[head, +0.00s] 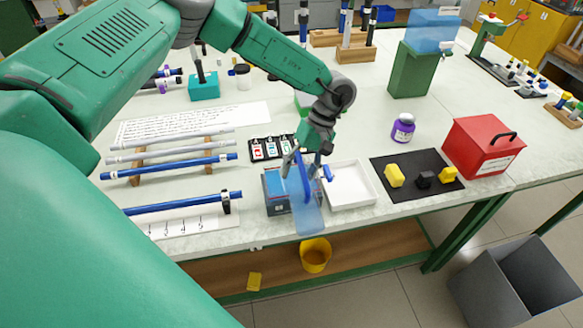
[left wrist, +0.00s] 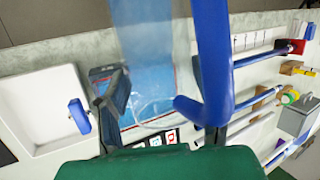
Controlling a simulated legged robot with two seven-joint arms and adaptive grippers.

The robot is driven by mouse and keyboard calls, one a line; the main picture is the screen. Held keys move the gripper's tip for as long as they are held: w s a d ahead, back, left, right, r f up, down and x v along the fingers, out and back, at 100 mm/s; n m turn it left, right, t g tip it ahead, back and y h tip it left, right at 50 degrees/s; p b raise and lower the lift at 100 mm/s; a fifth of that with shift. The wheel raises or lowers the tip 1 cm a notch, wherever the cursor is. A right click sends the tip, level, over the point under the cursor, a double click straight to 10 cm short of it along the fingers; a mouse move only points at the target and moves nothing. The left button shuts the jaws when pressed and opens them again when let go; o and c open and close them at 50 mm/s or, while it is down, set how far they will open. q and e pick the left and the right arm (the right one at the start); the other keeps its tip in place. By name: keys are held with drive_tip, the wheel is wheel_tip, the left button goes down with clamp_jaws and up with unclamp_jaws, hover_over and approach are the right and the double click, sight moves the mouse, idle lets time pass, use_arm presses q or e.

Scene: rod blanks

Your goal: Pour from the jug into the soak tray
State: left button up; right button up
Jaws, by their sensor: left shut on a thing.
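The jug (head: 309,213) is clear pale blue with a dark blue handle. My left gripper (head: 308,160) is shut on the jug and holds it near the table's front edge. The jug's body (left wrist: 143,35) and handle (left wrist: 214,62) also show in the left wrist view, between my finger pads. The white, shallow soak tray (head: 350,187) lies just right of the jug and looks empty; it also shows in the left wrist view (left wrist: 38,112). I cannot tell the liquid level in the jug. My right gripper is out of view.
A dark box with a blue inside (head: 272,205) stands behind the jug. Blue and grey rods (head: 180,207) lie to the left. A black mat (head: 407,193) with yellow and black pieces and a red box (head: 482,147) are right. A yellow bucket (head: 315,256) sits below the edge.

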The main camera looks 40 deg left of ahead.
use_arm(q)
drive_tip(key=shift+a+r+g, duration=0.1)
drive_tip(key=shift+g, duration=0.2)
idle(0.6)
idle(0.6)
drive_tip(key=shift+s, duration=0.1)
drive_tip(key=shift+s+d+f+t+y, duration=0.15)
drive_tip(key=shift+d+f+t+y, duration=0.25)
drive_tip(key=shift+t+y, duration=0.35)
drive_tip(key=shift+d+f, duration=0.1)
